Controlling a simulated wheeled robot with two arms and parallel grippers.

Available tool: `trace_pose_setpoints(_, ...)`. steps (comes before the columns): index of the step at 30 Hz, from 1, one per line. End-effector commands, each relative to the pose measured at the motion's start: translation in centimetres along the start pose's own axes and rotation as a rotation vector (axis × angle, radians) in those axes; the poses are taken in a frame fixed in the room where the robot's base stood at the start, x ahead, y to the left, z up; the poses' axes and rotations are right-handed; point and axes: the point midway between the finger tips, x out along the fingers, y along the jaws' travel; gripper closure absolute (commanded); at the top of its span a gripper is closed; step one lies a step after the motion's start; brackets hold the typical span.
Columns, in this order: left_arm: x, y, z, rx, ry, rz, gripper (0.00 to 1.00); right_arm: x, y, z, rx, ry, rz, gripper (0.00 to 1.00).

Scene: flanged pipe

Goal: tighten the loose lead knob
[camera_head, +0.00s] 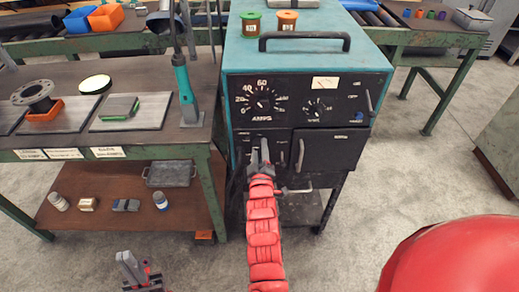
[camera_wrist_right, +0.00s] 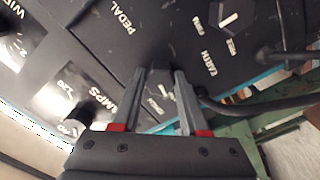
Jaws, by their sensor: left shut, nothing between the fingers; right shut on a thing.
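The teal and black welding machine (camera_head: 255,125) stands in the middle of the head view, with dials and a lower panel of lead knobs. My right gripper (camera_head: 260,145) is at the lower left of its front and is shut on a dark lead knob, which shows between the fingers in the right wrist view (camera_wrist_right: 160,86). The fingers hide part of the knob, and I cannot tell how tight it sits. A second lead knob (camera_wrist_right: 232,15) with a pale bar is near the EARTH label. My left gripper (camera_head: 135,266) is shut and empty, low at the bottom left, away from the machine.
A workbench (camera_head: 180,135) with a pipe flange (camera_head: 34,97), plates and a teal torch (camera_head: 184,85) is at the left. A dark cable (camera_wrist_right: 260,103) runs close beside my right fingers. The floor (camera_head: 400,180) right of the machine is clear.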

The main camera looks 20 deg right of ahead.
Motion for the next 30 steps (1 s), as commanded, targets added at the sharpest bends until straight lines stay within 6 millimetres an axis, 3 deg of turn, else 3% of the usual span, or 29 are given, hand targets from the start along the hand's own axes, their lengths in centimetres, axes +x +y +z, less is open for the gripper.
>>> trace_pose_setpoints(1, 0.0, 0.0, 0.0, 0.000, 0.000, 0.000, 1.00, 0.0, 0.0, 0.0, 0.000, 0.000, -0.001, 0.90)
trace_pose_setpoints(3, 0.0, 0.0, 0.0, 0.000, 0.000, 0.000, 1.00, 0.0, 0.0, 0.0, 0.000, 0.000, -0.001, 1.00)
trace_pose_setpoints(17, -1.0, 0.1, 0.2, 0.000, 0.000, 0.000, 1.00, 0.0, -0.2, 0.1, 0.083, -0.001, -0.001, 1.00)
trace_pose_setpoints(30, -4.0, 0.2, 0.7, 0.000, 0.000, 0.000, 1.00, 0.0, -0.5, 0.3, 0.452, -0.001, -0.002, 1.00)
